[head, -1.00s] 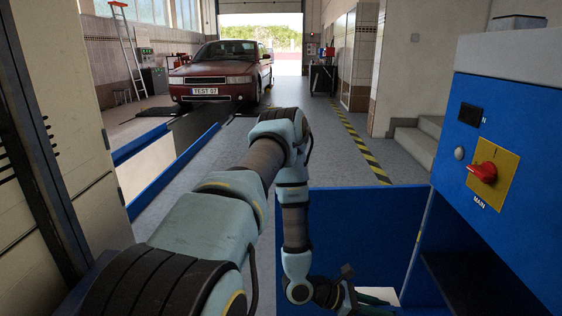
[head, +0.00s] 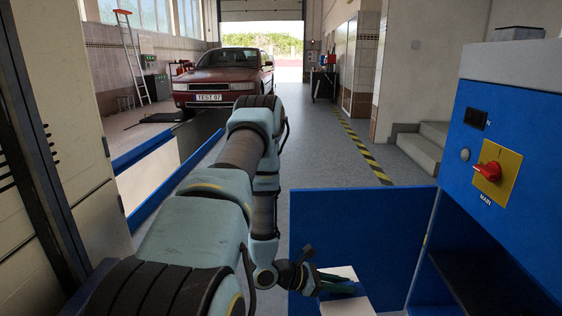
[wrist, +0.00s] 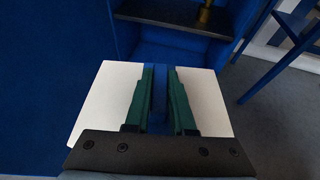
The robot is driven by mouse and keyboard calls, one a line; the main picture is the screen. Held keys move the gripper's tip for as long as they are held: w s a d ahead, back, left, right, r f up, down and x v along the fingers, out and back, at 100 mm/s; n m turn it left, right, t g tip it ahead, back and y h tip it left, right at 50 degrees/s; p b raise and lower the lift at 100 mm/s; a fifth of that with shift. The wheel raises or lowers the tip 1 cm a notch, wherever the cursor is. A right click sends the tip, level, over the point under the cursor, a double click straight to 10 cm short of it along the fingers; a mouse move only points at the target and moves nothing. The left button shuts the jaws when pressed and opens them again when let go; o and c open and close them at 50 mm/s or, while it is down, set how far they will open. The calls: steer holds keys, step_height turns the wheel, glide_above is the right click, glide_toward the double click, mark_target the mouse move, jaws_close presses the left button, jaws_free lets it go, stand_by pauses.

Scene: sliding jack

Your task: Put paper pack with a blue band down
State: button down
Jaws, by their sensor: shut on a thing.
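The white paper pack with a blue band (wrist: 207,103) is between the green fingers of my gripper (wrist: 158,85) in the wrist view. The fingers are shut on it at the blue band, and white parts show on both sides. In the head view my gripper (head: 336,284) is low, in front of the blue panel, and the pack (head: 345,301) shows white around the fingers. The pack's lower part is cut off by the frame edge there. I cannot tell whether anything touches it from below.
A blue cabinet with a red main switch (head: 487,171) stands at the right, with a dark shelf (head: 480,268) below. The wrist view shows a dark shelf (wrist: 178,17) with a brass-coloured object (wrist: 204,15). A red car (head: 222,80) is far back.

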steer(key=w+a+r+n+t+y, duration=0.1)
steer(key=w+a+r+n+t, duration=0.2)
steer(key=a, duration=0.6)
steer(key=w+a+r+n+t+y, duration=0.1)
steer(key=w+a+r+t, duration=0.1)
steer(key=w+a+r, duration=0.5)
steer(key=a+r+n+t+y, duration=0.1)
steer(key=a+r+n+t, duration=0.15)
steer(key=a, duration=0.85)
step_height(320, 180, up, 8)
steer(key=p, duration=1.5)
steer(key=shift+d+f+g, duration=0.15)
steer(key=shift+d+g, duration=0.2)
steer(key=shift+g, duration=0.1)
steer(key=n+t+y, duration=0.3)
steer(key=n, duration=0.1)
steer(key=shift+f+t+y, duration=0.1)
steer(key=shift+t+y, duration=0.2)
steer(key=shift+y, duration=0.1)
